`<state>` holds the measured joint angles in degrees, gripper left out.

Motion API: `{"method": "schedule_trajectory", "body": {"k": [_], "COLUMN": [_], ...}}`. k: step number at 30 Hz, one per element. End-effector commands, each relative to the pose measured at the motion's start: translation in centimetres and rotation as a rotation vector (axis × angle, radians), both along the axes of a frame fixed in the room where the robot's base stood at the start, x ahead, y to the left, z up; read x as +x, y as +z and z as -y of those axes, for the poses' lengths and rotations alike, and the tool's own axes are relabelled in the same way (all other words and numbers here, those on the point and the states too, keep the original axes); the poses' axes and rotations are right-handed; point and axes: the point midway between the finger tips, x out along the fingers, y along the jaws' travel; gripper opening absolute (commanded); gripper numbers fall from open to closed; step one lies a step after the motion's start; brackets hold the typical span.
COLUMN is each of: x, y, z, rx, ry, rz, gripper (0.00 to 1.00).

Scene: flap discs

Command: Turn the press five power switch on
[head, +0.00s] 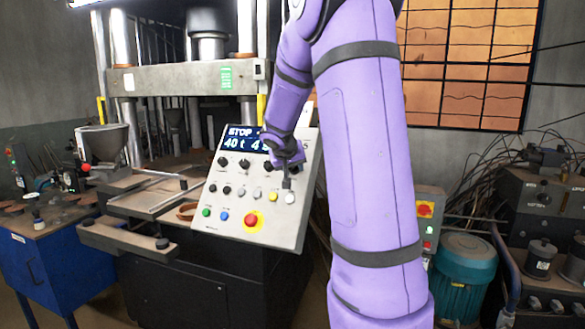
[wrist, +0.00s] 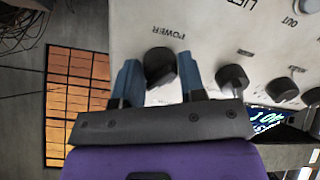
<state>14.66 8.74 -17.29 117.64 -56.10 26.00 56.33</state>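The power switch is a black rotary knob (wrist: 160,66) on the light grey control panel (head: 227,225), with the word POWER printed beside it, upside down in the wrist view. My gripper (wrist: 159,80) has its two blue fingers on either side of this knob. The fingers look very close to its sides, but contact is unclear. In the head view my gripper (head: 286,165) is at the panel's upper right and hides the power knob.
Other black knobs (wrist: 231,79) sit close beside the power knob. Lower on the panel are a white button (head: 290,198) and a red emergency button on yellow (head: 252,220). A blue cabinet (head: 40,262) stands left, a teal motor (head: 464,270) right.

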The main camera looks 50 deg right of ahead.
Motion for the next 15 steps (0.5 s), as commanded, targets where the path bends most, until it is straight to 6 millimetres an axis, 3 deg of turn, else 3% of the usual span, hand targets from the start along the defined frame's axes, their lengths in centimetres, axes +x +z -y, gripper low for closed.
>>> {"method": "schedule_trajectory", "body": {"k": [1, 3, 15], "x": [-0.03, -0.02, -0.22], "y": [0.04, 0.03, 0.72], "z": [0.04, 0.03, -0.63], "rx": [0.000, 0.000, -0.001], "ry": [-0.001, -0.001, 0.002], "rz": [0.001, 0.001, 0.003], "gripper": [0.50, 0.60, 0.60]}}
